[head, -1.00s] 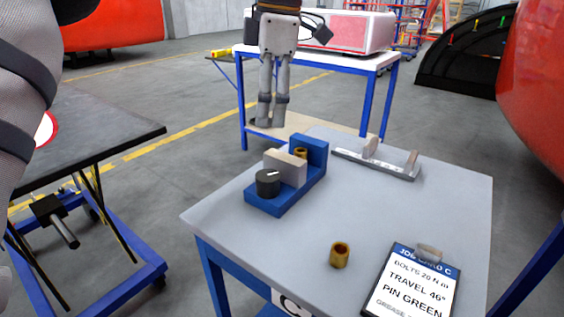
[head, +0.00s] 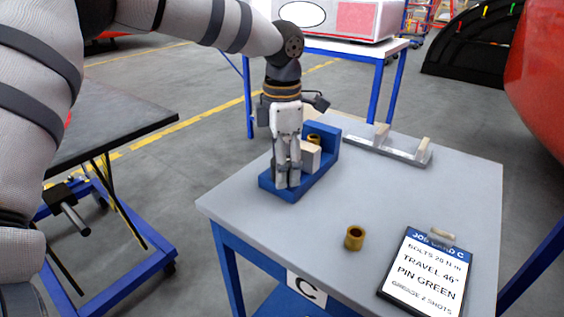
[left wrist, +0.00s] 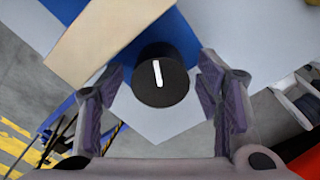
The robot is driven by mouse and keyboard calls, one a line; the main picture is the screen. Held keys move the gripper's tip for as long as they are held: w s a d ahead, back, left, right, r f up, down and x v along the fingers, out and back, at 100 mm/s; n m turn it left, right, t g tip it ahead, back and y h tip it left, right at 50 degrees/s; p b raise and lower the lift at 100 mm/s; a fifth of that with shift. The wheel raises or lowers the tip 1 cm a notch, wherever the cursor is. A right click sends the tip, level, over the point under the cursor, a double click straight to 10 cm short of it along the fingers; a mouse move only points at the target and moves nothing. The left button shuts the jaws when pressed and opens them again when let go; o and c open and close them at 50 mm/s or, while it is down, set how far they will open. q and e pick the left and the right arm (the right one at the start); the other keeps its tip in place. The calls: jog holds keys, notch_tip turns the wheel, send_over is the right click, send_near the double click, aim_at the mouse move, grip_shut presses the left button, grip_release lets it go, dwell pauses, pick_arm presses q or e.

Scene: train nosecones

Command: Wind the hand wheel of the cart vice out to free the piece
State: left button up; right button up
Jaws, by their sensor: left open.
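The blue cart vice (head: 328,157) stands on the grey cart top, with a beige jaw block (head: 311,157) and a brass piece (head: 314,139) behind it, partly hidden. The black hand wheel (left wrist: 162,78) shows in the left wrist view with a white mark pointing nearly straight up. My left gripper (head: 288,184) points down over the wheel end of the vice and hides the wheel in the head view. In the left wrist view its fingers (left wrist: 164,100) are open, one on each side of the wheel, with a gap showing on both sides.
A loose brass bushing (head: 354,238) and a job card (head: 428,270) are on the cart top (head: 260,212). A grey rack with two uprights (head: 388,147) lies behind the vice. A dark-topped blue cart (head: 130,118) stands at left. The cart top's front left is clear.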

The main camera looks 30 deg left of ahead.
pick_arm(q)
jog(key=shift+c, duration=0.5)
jog(key=c, duration=1.1)
jog(key=shift+o, duration=0.2)
jog(key=shift+s+r+n+p, duration=0.1)
jog(key=shift+r+n+p, duration=0.2)
jog(key=shift+n, duration=0.3)
jog(key=n, duration=0.2)
jog(key=shift+f+n, duration=0.25)
jog(key=shift+n, duration=0.15)
jog(key=o, duration=1.2)
jog(key=shift+c, duration=0.2)
